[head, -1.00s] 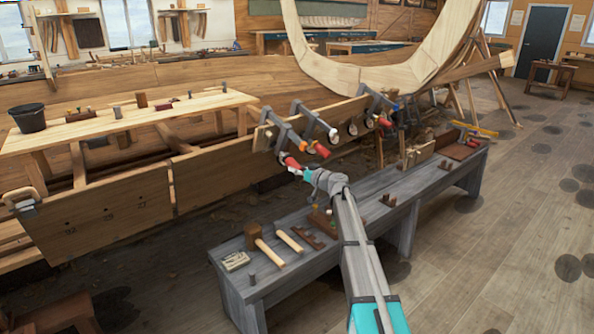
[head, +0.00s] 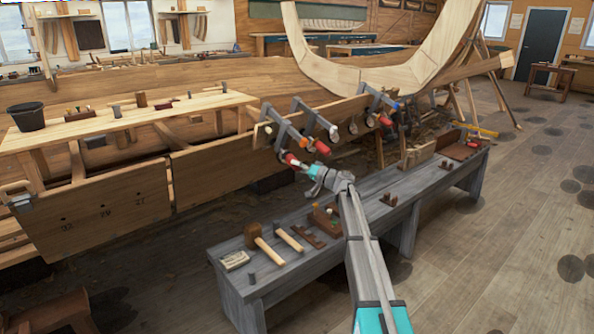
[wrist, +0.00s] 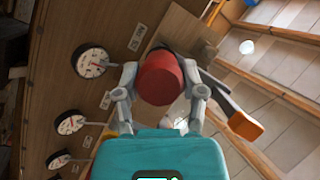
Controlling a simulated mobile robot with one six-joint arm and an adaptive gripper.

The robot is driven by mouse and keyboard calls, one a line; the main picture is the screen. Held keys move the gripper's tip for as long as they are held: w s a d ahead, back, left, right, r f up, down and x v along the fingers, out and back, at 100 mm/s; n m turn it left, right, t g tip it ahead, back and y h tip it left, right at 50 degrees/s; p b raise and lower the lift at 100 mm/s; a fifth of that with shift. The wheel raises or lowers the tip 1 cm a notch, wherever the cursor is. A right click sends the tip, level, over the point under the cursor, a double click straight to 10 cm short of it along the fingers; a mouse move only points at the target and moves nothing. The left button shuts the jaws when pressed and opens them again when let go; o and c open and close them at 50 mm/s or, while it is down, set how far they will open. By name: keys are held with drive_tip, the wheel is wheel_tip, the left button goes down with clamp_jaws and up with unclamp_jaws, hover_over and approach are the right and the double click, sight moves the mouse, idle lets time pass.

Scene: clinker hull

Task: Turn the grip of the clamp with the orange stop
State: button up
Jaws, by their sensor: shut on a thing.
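My gripper (wrist: 160,92) is shut on a red cylindrical grip (wrist: 160,78), with one finger on each side of it. A dark clamp bar with an orange stop (wrist: 245,125) at its end lies just right of this grip in the wrist view. In the head view my gripper (head: 300,165) is at the red grip (head: 291,159) of the leftmost clamp (head: 283,127) on the plank. The far end of the grip's screw is hidden behind the grip.
Another clamp (head: 318,121) with a red grip is close on the right, and a third clamp (head: 382,103) farther right. Several round dials (wrist: 90,61) line the plank. Below, a grey bench (head: 235,280) carries a mallet (head: 257,236), a hammer (head: 289,239) and a plane (head: 325,217).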

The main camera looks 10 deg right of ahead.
drive_tip(key=shift+f+m+y+b, duration=0.2)
drive_tip(key=shift+m+y+b, duration=0.75)
drive_tip(key=shift+m, duration=0.25)
drive_tip(key=shift+s+r+m+g+y+b, duration=0.15)
drive_tip(key=shift+m+g+y+b, duration=0.15)
drive_tip(key=shift+m+y+b, duration=0.6)
drive_tip(key=shift+h, duration=0.35)
drive_tip(key=o, duration=1.1)
drive_tip(key=shift+o, duration=0.2)
drive_tip(key=shift+m, duration=0.3)
drive_tip(key=shift+r+n+p, duration=0.1)
drive_tip(key=shift+n+p, duration=0.3)
drive_tip(key=shift+p, duration=0.15)
